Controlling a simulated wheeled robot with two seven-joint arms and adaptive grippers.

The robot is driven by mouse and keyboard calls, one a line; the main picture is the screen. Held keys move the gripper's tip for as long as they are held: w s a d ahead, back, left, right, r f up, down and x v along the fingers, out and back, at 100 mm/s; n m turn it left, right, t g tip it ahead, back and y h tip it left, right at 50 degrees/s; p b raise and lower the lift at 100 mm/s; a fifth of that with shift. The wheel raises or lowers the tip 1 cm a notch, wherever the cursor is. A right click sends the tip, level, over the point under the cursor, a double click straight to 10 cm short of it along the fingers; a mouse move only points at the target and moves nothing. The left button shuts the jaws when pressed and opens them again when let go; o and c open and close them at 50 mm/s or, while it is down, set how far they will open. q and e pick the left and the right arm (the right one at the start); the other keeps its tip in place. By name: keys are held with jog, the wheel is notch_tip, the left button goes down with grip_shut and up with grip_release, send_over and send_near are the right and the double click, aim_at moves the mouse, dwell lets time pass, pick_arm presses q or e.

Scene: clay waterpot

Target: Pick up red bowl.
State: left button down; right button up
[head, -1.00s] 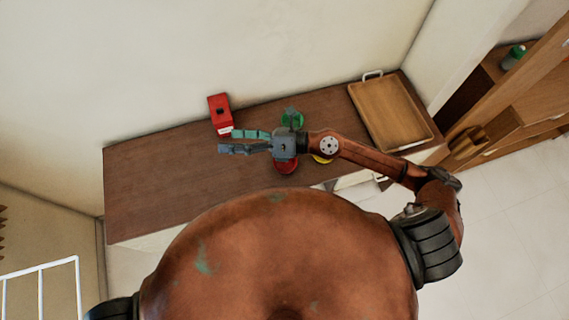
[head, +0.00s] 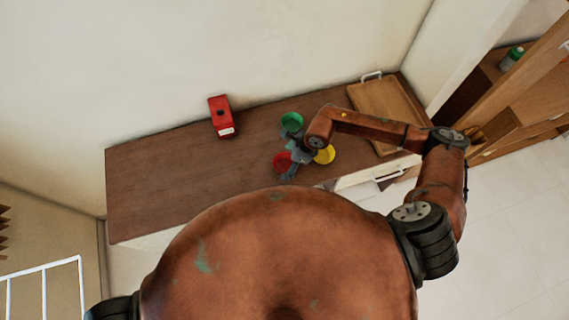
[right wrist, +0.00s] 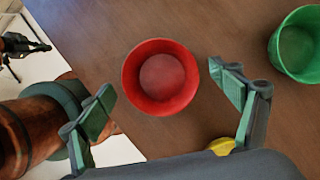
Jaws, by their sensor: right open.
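The red bowl (head: 281,162) stands on the brown counter, partly covered by my right gripper (head: 288,155) in the head view. In the right wrist view the red bowl (right wrist: 160,78) is upright, empty and fully visible. My right gripper (right wrist: 161,79) is open, with one finger to the left of the bowl and one to the right in that view. Gaps show between the fingers and the bowl. The gripper holds nothing.
A green bowl (head: 292,121) stands behind the red one, and a yellow bowl (head: 325,155) is close on its right. A red box (head: 221,117) stands near the wall. A wooden tray (head: 378,100) lies at the right end. The counter's left part (head: 180,180) is clear.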

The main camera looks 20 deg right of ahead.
jog(key=shift+x, duration=0.95)
jog(key=shift+a, duration=0.1)
jog(key=c, duration=1.2)
